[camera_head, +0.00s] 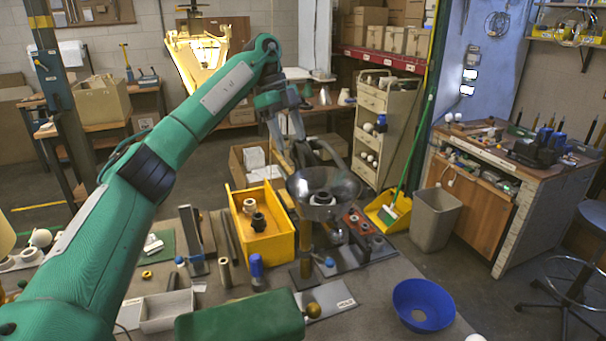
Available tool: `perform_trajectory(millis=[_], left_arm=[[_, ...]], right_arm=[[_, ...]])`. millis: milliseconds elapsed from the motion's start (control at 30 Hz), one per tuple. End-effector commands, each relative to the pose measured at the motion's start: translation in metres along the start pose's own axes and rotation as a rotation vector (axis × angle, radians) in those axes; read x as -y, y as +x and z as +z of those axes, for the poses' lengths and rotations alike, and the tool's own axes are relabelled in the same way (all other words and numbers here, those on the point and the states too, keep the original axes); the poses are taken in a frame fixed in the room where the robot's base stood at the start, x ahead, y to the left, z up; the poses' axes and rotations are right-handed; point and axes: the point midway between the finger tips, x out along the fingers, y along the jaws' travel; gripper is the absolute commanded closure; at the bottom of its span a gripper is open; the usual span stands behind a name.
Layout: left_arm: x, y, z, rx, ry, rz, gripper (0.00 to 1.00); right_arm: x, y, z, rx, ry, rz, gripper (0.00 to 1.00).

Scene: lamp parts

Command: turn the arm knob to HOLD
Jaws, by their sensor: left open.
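My left gripper (287,133) hangs from the end of the green arm, above and behind the lamp. It is open, and I see nothing between its fingers. The lamp has a grey metal bowl-shaped shade (324,190) on an upright brown post (305,240), which rises from the bench. I cannot make out the arm knob for certain. A brass ball (313,310) sits at the right end of a dark green rounded block at the bottom. A small white plate with dark lettering (342,303) lies beside it; the lettering is too small to read surely.
A yellow bin (262,230) with a white and a black part stands left of the lamp. A blue bowl (424,305) lies at the bench's front right. Small bottles and a white tray (167,311) crowd the left. A grey waste bin (434,220) stands on the floor.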

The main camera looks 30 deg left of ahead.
Motion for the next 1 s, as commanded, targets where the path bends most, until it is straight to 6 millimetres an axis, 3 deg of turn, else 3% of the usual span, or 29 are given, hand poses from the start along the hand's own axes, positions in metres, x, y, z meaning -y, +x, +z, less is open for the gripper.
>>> perform_trajectory(millis=[300,500,700,967,1000], left_arm=[[-0.001,0.064,0.000,0.002,0.000,0.006,0.39],[-0.001,0.093,0.000,0.001,-0.001,0.003,0.39],[-0.001,0.105,0.000,0.000,0.001,0.001,0.39],[-0.001,0.106,0.000,0.000,0.000,0.001,0.39],[-0.001,0.106,0.000,0.000,0.000,0.001,0.47]], right_arm=[[-0.001,-0.012,-0.015,-0.019,0.001,0.000,1.00],[0.007,-0.017,-0.018,-0.023,0.005,-0.007,1.00],[0.009,-0.019,-0.017,-0.021,0.005,-0.010,1.00],[0.006,-0.018,-0.015,-0.018,0.004,-0.006,1.00],[0.005,-0.018,-0.015,-0.018,0.003,-0.005,1.00]])
